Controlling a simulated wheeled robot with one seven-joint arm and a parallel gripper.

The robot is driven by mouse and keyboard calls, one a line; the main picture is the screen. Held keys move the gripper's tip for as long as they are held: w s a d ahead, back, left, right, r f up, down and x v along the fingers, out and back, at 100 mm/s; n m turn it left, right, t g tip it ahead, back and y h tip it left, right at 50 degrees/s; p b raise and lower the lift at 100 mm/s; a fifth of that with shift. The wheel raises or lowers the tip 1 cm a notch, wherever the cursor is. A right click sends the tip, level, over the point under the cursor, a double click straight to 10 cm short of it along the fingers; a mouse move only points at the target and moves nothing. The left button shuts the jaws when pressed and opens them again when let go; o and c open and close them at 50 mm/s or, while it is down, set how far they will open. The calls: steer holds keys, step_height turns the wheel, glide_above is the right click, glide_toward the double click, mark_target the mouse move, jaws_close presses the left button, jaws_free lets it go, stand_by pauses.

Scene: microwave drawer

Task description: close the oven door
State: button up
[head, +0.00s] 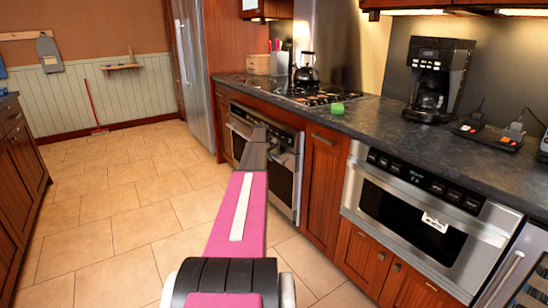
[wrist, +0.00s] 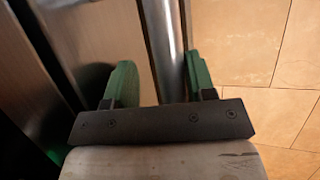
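The oven (head: 284,175) is set in the counter front under the cooktop, with a steel frame and dark glass. My pink and dark arm crosses in front of it and hides part of its front. I cannot tell from the head view how far its door stands open. In the wrist view, my gripper's green fingers (wrist: 160,85) are apart, with a round steel bar (wrist: 165,40), seemingly the oven handle, between them. The right finger is close to the bar, and a gap shows at the left finger. Steel and dark panels (wrist: 95,40) lie to the left.
A steel microwave drawer (head: 412,205) sits right of the oven, past a wooden cabinet (head: 323,185). Open tiled floor (head: 120,215) lies left, bounded by cabinets (head: 18,180).

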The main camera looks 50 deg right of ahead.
steer(key=shift+a, duration=0.1)
steer(key=v, duration=1)
steer(key=shift+w+r, duration=0.15)
steer(key=shift+r, duration=0.15)
steer(key=a+f+n+t, duration=0.1)
steer(key=a+f, duration=0.3)
steer(key=a, duration=1.2)
steer(key=a+f+t, duration=0.1)
steer(key=a+f, duration=0.2)
steer(key=a, duration=1.3)
steer(key=a+f+n+t, duration=0.1)
steer(key=a+f, duration=0.3)
steer(key=a, duration=1.2)
steer(key=s+a+f, duration=0.1)
steer(key=s+a, duration=0.6)
steer(key=a, duration=0.4)
steer(key=s+a+n+t+y, duration=0.1)
steer(key=s+a, duration=0.6)
steer(key=a, duration=0.4)
steer(key=s+a+f+t+y, duration=0.1)
steer(key=s+a, duration=0.6)
steer(key=a, duration=0.5)
steer(key=shift+s+f, duration=0.3)
steer(key=shift+a, duration=0.1)
